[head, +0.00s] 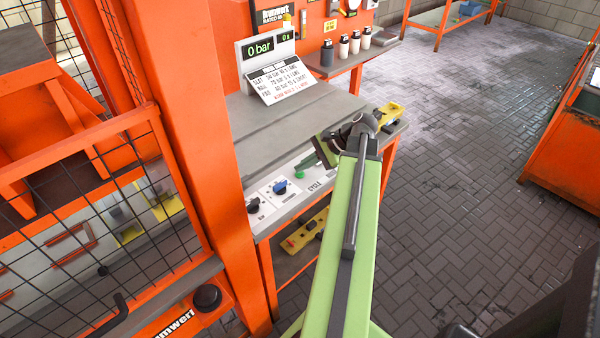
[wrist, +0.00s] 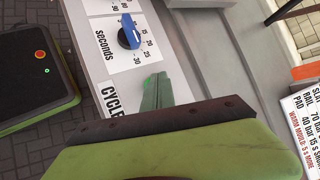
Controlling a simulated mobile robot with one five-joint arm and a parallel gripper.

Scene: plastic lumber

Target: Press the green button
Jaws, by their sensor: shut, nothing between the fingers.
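The green button (head: 299,174) is small and round. It sits on the light grey control panel (head: 295,193), beside the CYCLE label, in the head view. My gripper (head: 325,154) is above the panel, just right of the button in that view. In the wrist view, its narrow green fingers (wrist: 156,92) are together and empty, over the panel near the CYCLE label (wrist: 110,99). I cannot tell whether the fingertips touch the panel.
A blue seconds dial (head: 281,187) is left of the button, with a black bar dial (head: 253,206) further left. A grey sloped cover (head: 285,120) rises behind the panel. An orange post (head: 190,150) stands left. Paved floor (head: 470,130) lies open at right.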

